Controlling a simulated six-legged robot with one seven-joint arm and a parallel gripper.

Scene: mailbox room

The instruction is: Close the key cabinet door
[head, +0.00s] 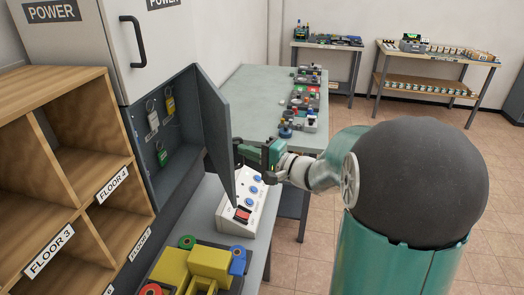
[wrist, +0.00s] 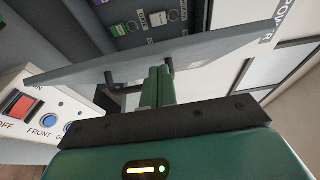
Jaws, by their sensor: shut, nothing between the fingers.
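The key cabinet (head: 165,135) is a dark grey box under the power panel, with keys on tags hanging inside. Its grey door (head: 216,130) stands open, swung out to the right. My gripper (head: 240,153) is shut and empty at the outer face of the door, close to its free edge; I cannot tell whether it touches. In the wrist view the fingers (wrist: 157,88) reach up to the door (wrist: 160,58), which crosses the picture at a tilt. The cabinet's inside with coloured key tags (wrist: 140,18) shows beyond it.
A white control box (head: 247,205) with blue buttons and a red switch stands just below the door. Wooden floor shelves (head: 75,185) are at left. Yellow blocks (head: 195,265) lie in front. A grey table (head: 250,95) with small items is behind.

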